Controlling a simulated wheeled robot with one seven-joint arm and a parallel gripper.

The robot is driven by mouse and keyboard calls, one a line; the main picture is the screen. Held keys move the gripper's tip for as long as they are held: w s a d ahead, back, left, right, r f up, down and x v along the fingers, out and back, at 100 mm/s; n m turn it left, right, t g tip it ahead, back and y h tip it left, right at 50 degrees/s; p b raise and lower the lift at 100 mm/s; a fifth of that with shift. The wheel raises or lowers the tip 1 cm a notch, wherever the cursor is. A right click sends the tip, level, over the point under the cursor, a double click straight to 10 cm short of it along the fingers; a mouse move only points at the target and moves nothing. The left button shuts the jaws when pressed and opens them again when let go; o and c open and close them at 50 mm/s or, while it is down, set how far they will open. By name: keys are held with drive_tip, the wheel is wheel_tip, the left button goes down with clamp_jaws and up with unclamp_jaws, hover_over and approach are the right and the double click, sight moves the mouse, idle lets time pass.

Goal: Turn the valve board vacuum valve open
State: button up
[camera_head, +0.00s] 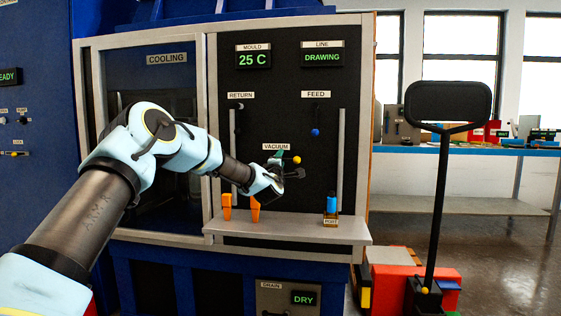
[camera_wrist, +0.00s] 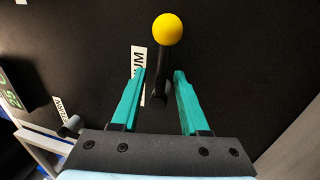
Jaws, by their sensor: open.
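The vacuum valve has a yellow ball knob (camera_head: 297,160) on a dark lever, under the VACUUM label (camera_head: 276,147) on the black valve board (camera_head: 280,122). In the wrist view the yellow knob (camera_wrist: 168,29) stands just beyond my fingertips, and its black lever (camera_wrist: 160,82) runs down between the two green fingers. My gripper (camera_wrist: 160,75) is open, with a gap on both sides of the lever. In the head view my gripper (camera_head: 283,163) is at the board beside the knob. My wrist partly hides the valve's base there.
The FEED valve's blue knob (camera_head: 315,132) and the RETURN valve (camera_head: 239,106) are above. Below is a grey shelf (camera_head: 290,228) with orange clips (camera_head: 227,206) and a blue-topped item (camera_head: 331,204) on the PORT block. A black-post stand (camera_head: 436,200) is at right.

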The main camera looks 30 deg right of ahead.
drive_tip(key=v, duration=1)
drive_tip(key=shift+s+a+b, duration=0.25)
drive_tip(key=shift+b, duration=0.2)
drive_tip(key=shift+f, duration=0.1)
